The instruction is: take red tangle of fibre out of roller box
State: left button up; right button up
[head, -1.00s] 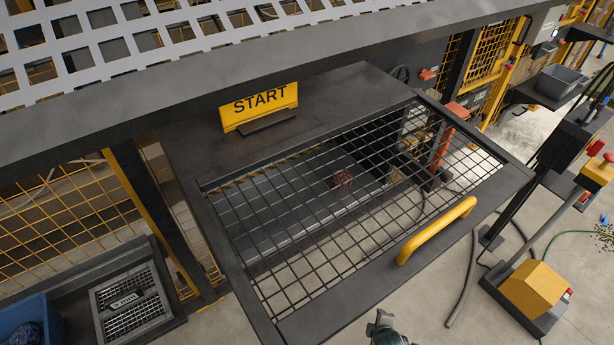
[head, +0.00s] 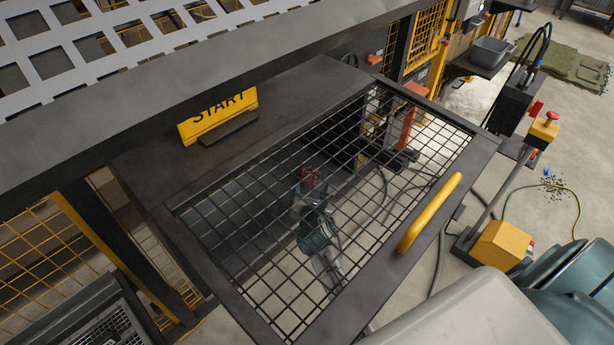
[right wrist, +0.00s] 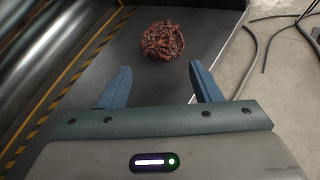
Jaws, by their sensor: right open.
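The red tangle of fibre (right wrist: 163,40) is a round reddish-brown ball on a dark flat surface in the right wrist view. It also shows through the mesh in the head view (head: 311,175). The roller box has a mesh lid (head: 260,240) with a yellow handle (head: 428,213); the lid is raised over my right arm. My right gripper (right wrist: 160,82) is open and empty, its blue fingers pointing toward the tangle with a gap before it. In the head view the right gripper (head: 309,196) shows through the mesh, just short of the tangle. My left gripper is out of view.
Metal rollers (right wrist: 60,40) and a yellow-black striped edge (right wrist: 75,70) lie left of the tangle. A yellow START sign (head: 218,116) stands behind the lid. A control post with a red button (head: 551,117) stands at the right. Hoses lie on the floor.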

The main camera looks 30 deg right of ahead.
jog(key=x, duration=0.6)
jog(key=shift+w+d, duration=0.15)
jog(key=shift+d, duration=0.25)
jog(key=shift+c, duration=0.2)
jog(key=c, duration=0.7)
